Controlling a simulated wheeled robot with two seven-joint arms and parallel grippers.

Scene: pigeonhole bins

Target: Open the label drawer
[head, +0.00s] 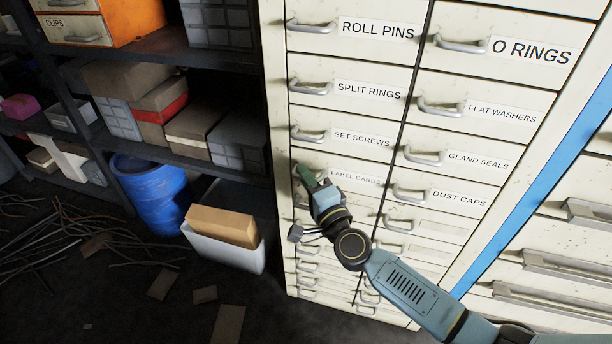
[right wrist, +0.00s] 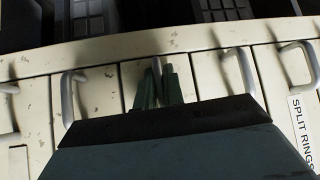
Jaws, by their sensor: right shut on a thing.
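The label drawer, marked LABEL CARDS (head: 355,179), is in the left column of a cream cabinet, below SET SCREWS (head: 360,140). Its front looks flush with its neighbours, though my arm covers part of it. My right gripper (head: 304,175) is at the left end of this drawer. In the right wrist view its dark green fingers (right wrist: 158,84) are shut on the drawer's metal handle (right wrist: 157,65), which shows between the fingertips. The handle is mostly hidden in the head view. My left gripper is not in view.
SPLIT RINGS (head: 368,91) is higher in the same column; DUST CAPS (head: 459,198) is to the right. A blue barrel (head: 150,194) and a white bin (head: 226,250) with a cardboard box stand left of the cabinet. Loose rods and scraps litter the floor.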

